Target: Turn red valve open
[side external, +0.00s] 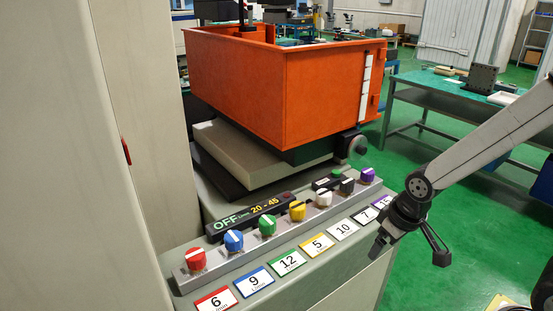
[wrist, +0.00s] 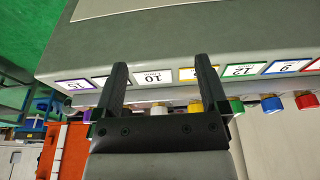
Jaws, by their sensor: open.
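The red valve (side external: 196,259) is a round knob with a white pointer bar on top, at the near left end of a row of coloured knobs in the side view. It also shows in the wrist view (wrist: 306,101) at the far right of the row. My gripper (side external: 409,251) is open and empty, to the right of the panel's far end and well away from the red valve. In the wrist view my gripper (wrist: 162,72) has its two fingers spread, with the white and yellow knobs near its base. Nothing touches the red valve.
Blue (side external: 233,240), green (side external: 267,225), yellow (side external: 297,210) and other knobs follow along the rail, with number labels in front. A black display reading OFF (side external: 249,216) lies behind them. An orange tank (side external: 280,90) stands behind the panel. A tall beige cabinet (side external: 60,150) rises at left.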

